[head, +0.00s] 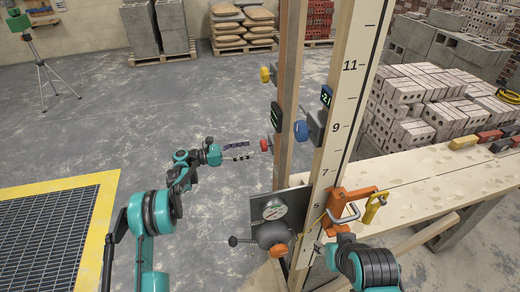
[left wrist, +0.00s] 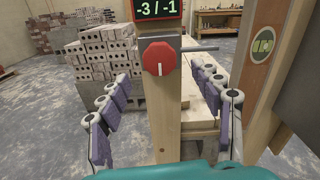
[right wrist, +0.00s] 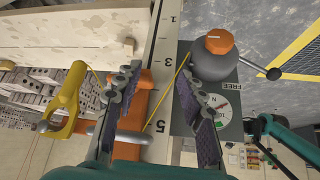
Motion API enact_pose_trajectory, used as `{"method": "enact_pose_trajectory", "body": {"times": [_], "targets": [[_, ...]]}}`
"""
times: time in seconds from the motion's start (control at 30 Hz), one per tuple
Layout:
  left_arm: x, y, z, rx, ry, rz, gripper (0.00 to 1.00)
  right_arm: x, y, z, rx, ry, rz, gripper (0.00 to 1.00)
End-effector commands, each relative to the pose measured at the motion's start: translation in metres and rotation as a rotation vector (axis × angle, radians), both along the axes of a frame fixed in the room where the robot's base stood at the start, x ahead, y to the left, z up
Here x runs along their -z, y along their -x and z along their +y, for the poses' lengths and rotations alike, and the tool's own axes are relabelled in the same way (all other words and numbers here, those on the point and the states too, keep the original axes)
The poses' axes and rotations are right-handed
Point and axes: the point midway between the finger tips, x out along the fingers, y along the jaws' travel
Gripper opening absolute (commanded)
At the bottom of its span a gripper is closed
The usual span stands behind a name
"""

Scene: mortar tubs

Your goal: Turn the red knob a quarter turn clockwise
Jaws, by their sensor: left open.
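The red knob (left wrist: 159,58) is an octagonal dial on a wooden post, below a display reading "-3 / -1".
Yellow (head: 265,74) and blue (head: 301,131) knobs are on the posts. A gauge panel (head: 264,205) with an orange-capped lever (head: 278,249) sits low between the arms. A wooden bench (head: 430,190) is at the right. Open floor lies behind my left arm.

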Motion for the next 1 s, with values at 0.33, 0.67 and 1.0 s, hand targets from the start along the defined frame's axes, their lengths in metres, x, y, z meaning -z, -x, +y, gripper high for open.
{"method": "enact_pose_trajectory", "body": {"times": [0.33, 0.67, 1.0], "targets": [[0.002, -0.013, -0.049, 0.0, -0.002, -0.001, 0.65, 0.019, 0.0, 0.0, 0.0, 0.0, 0.0, 0.4], [0.0, -0.015, -0.056, -0.001, -0.003, -0.001, 0.65, 0.02, 0.0, 0.0, 0.0, 0.0, 0.0, 0.4], [0.0, -0.015, -0.055, -0.001, -0.003, -0.002, 0.15, 0.02, 0.0, 0.0, 0.0, 0.0, 0.0, 0.4]]}}
